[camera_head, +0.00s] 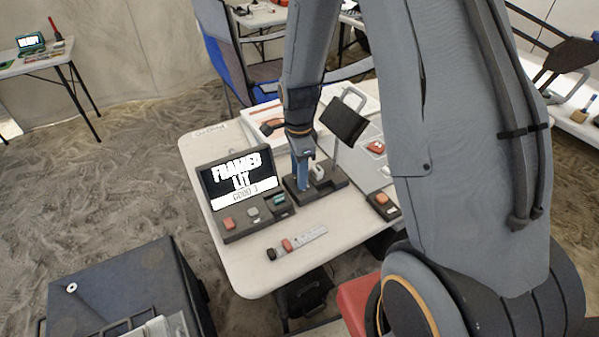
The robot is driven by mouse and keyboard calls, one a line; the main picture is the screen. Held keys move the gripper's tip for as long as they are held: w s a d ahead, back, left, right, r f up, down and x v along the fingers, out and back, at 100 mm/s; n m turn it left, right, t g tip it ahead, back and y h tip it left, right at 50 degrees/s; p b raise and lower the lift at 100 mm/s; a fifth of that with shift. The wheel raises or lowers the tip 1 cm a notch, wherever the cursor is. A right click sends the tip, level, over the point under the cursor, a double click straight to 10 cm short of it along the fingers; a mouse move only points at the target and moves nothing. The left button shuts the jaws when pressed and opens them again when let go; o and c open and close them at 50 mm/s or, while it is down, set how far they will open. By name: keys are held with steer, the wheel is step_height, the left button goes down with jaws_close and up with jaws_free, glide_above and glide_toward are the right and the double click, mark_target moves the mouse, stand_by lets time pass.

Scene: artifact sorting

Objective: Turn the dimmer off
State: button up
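My gripper (307,172) points down at a dark base (330,192) on the white table (258,268). Its blue fingers are beside a small pale part (318,173) on that base. Whether they touch it, and whether they are open or shut, is too small to tell. A dark tilted panel (344,121) stands on a thin post behind. A small dark box with an orange top (382,200) lies to the right of the base. No label marks which control is the dimmer; it may be on the base or be this box.
A console with a lit screen (238,177) reading "FRAMED LIT" and several buttons stands left of my gripper. A strip with a red part (297,243) lies near the table's front. A dark case (130,290) stands at lower left. A blue chair (232,60) stands behind the table.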

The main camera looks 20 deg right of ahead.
steer(key=shift+f, duration=0.25)
jaws_close()
